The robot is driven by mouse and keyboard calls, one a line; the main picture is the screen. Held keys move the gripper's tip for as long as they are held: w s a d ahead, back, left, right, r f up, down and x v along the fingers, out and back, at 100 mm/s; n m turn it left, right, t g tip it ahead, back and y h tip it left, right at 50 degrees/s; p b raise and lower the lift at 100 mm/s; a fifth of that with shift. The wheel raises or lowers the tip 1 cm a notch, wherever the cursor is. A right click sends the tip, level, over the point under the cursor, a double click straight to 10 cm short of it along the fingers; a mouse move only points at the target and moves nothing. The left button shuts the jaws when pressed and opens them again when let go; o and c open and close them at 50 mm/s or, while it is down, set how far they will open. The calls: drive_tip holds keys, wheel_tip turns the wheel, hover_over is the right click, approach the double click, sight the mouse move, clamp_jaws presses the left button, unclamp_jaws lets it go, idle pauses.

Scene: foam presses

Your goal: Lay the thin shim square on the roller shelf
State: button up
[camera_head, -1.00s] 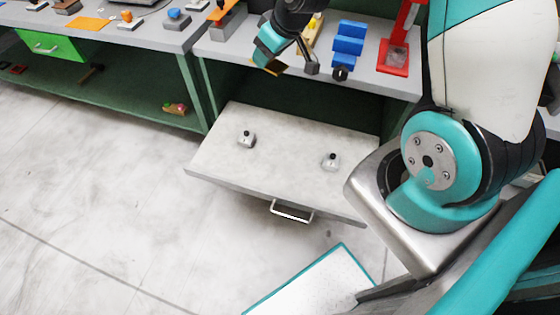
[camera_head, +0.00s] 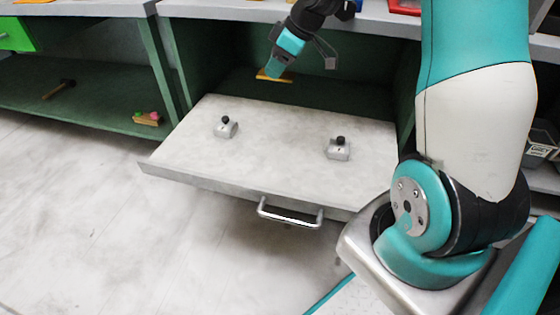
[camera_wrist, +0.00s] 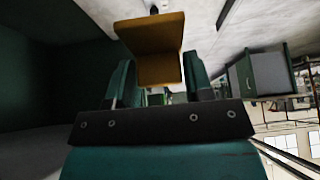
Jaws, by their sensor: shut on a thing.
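The thin shim is an orange-brown piece (camera_wrist: 150,35), held between the two teal fingers of my gripper (camera_wrist: 158,80) in the wrist view. In the head view the shim (camera_head: 274,78) shows as a thin orange edge under my gripper (camera_head: 275,74), which is shut on it. The roller shelf (camera_head: 270,160) is a pale flat board pulled out of a green cabinet, with a metal handle at its front. My gripper is at the shelf's back side, near the cabinet opening. The exact height of the shim above the shelf cannot be told.
Two small grey blocks with black knobs stand on the shelf, one at left (camera_head: 226,128) and one at right (camera_head: 339,149). The board between them is bare. The grey bench top (camera_head: 385,23) overhangs the dark opening. A green lower shelf (camera_head: 100,101) at left holds small items.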

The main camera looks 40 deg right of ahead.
sight(274, 141)
drive_tip(key=shift+d+f+b, duration=0.35)
drive_tip(key=shift+f+b, duration=0.25)
drive_tip(key=shift+f, duration=0.3)
wheel_tip(274, 141, down, 20)
drive_tip(key=b, duration=0.6)
drive_tip(key=shift+r, duration=0.15)
drive_tip(key=o, duration=1)
drive_tip(key=shift+b, duration=0.3)
